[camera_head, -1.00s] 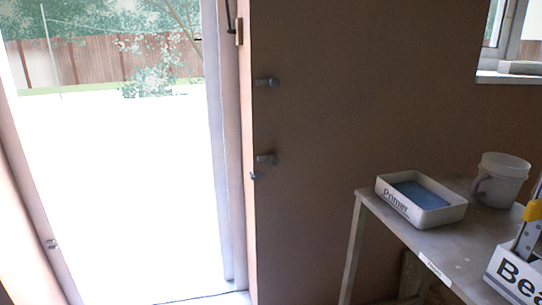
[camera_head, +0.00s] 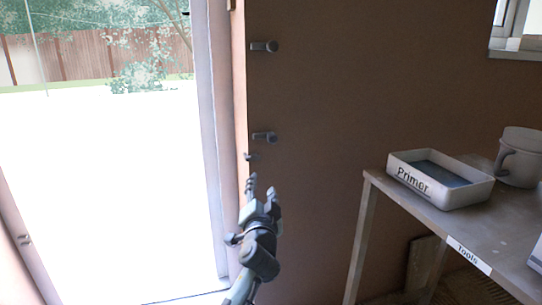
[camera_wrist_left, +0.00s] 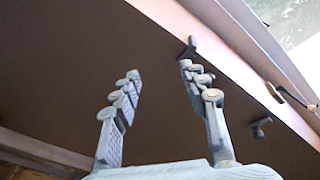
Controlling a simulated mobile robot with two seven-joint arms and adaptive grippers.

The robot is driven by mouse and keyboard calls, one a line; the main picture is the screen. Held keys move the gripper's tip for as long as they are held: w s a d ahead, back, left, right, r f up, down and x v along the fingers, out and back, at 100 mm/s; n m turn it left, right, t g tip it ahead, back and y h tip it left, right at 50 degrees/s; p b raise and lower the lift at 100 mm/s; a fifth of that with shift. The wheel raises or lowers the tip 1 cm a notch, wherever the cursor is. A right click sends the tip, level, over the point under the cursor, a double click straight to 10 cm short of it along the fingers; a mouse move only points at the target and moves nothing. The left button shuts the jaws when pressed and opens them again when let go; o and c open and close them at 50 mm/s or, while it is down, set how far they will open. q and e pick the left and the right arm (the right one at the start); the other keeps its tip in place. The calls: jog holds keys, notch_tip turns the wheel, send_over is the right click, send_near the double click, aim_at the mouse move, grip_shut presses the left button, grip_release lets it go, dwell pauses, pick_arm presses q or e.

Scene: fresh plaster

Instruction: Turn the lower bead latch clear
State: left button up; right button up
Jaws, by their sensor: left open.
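Two dark grey latches stick out of the brown wall beside the doorway in the head view: an upper one (camera_head: 264,47) and a lower one (camera_head: 264,137). A smaller dark piece (camera_head: 252,156) sits at the wall's edge just below the lower one. My left gripper (camera_head: 261,187) is below these, pointing up, its fingers apart and empty. In the left wrist view its open fingers (camera_wrist_left: 158,72) flank bare wall, with one dark fitting (camera_wrist_left: 190,47) by the right fingertip and another (camera_wrist_left: 260,127) farther right. I cannot tell which latches these are. My right gripper is not in view.
The bright open doorway (camera_head: 110,190) lies left of the wall edge. The wall between latches and table is clear.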

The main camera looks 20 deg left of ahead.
aim_at(272, 140)
pick_arm(q)
notch_tip(272, 140, up, 9)
jog(key=w+d+m+t, duration=0.1)
jog(key=w+d+t, duration=0.1)
jog(key=t, duration=0.1)
jog(key=shift+y, duration=0.3)
jog(key=x, duration=0.7)
jog(key=shift+f, duration=0.2)
pick_arm(e)
jog(key=shift+s+d+r, duration=0.1)
jog(key=shift+s+r, duration=0.25)
jog(key=shift+r, duration=0.3)
jog(key=shift+s+r, duration=0.35)
jog(key=shift+r, duration=0.25)
pick_arm(q)
jog(key=shift+c, duration=0.6)
grip_shut()
